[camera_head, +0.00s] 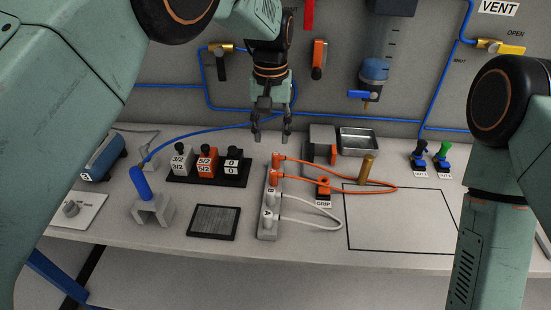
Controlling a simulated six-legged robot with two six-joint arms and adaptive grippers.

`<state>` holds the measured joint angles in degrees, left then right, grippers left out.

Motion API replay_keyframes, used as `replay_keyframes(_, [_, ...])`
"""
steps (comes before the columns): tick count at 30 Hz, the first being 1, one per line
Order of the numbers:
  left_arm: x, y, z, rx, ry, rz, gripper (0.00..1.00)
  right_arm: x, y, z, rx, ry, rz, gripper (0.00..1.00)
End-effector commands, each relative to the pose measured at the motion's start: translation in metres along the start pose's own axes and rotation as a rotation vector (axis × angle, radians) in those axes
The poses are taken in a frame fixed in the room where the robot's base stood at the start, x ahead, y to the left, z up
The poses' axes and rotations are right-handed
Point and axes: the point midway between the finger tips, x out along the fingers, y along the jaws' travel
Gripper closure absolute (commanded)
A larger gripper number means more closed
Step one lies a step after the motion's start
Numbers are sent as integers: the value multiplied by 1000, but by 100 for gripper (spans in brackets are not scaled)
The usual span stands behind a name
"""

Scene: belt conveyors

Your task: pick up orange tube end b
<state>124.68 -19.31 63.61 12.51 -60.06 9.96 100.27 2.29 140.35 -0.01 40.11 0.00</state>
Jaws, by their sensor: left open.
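An orange tube (372,179) lies in a loop on the table. Its two orange end plugs, a far one (277,160) and a nearer one (275,179), sit at a grey port block (265,228). I cannot read which end is b. My left gripper (271,139) points down, open and empty, just beyond and above the far plug, apart from it. A white tube (318,206) runs from the nearer part of the same block. My right arm shows at the right, but its gripper is not in view.
A rack of labelled blocks (207,178) and a dark mesh pad (213,222) lie left of the port block. A metal tray (358,141) and a brass cylinder (367,168) stand to the right. The black-outlined area (400,222) is mostly clear.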

Motion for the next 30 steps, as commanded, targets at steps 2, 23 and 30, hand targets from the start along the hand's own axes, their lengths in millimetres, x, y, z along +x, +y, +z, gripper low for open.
replay_keyframes(2, [-2,3,0,3,1,0,55,3,0,0,0,1,0,100])
replay_keyframes(23, [65,8,10,4,-5,0,55,6,0,0,0,0,0,100])
replay_keyframes(30, [75,8,7,3,-1,1,55,6,0,0,0,-1,0,100])
